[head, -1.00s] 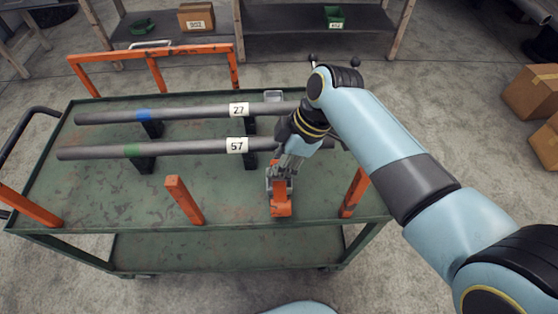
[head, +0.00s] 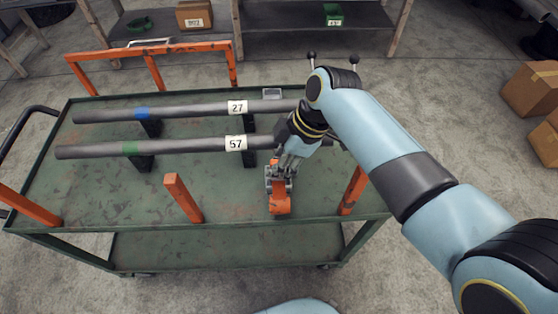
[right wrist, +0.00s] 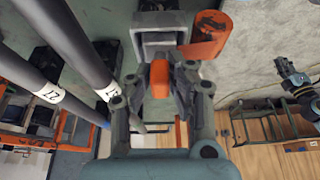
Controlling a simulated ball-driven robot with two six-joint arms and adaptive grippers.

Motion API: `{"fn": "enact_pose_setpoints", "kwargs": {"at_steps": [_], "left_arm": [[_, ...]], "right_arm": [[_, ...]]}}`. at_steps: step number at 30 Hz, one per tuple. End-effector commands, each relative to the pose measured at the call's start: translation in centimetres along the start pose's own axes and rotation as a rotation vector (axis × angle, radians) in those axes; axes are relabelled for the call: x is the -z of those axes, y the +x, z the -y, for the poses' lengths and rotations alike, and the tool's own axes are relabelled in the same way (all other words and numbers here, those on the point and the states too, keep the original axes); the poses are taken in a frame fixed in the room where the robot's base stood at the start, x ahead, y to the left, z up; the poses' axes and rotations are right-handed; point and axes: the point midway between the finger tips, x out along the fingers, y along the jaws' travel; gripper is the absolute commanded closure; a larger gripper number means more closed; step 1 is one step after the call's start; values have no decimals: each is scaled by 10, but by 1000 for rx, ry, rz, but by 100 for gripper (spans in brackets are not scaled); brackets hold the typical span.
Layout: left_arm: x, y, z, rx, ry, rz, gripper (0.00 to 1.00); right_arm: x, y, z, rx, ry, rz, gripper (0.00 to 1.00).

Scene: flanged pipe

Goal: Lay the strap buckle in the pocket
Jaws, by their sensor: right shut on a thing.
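My right gripper (head: 284,172) points down over the near edge of the green cart. It is shut on a small orange piece, seemingly the strap buckle (right wrist: 160,80), which shows between the fingers in the right wrist view (right wrist: 160,85). A grey square-walled holder, seemingly the pocket (right wrist: 150,22), is just beyond the fingertips in that view. The fingers partly hide it. An orange strap-like part (head: 280,204) lies beside the holder toward the cart's front edge, and also shows in the wrist view (right wrist: 208,35). I cannot tell whether the held piece touches the holder. My left gripper is out of view.
Two grey pipes, labelled 27 (head: 190,109) and 57 (head: 190,146), lie on black supports behind the gripper. Orange posts (head: 183,198) and (head: 353,190) stand on either side. The cart's left front (head: 100,200) is clear.

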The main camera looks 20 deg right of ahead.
Motion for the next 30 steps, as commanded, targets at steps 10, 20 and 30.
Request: {"fn": "enact_pose_setpoints", "kwargs": {"at_steps": [10,20,30], "left_arm": [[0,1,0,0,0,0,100],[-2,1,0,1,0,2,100],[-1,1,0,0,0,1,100]], "right_arm": [[-1,2,0,0,0,0,56],[-1,-1,0,0,0,1,55],[-1,-65,-1,-4,-2,0,55]]}}
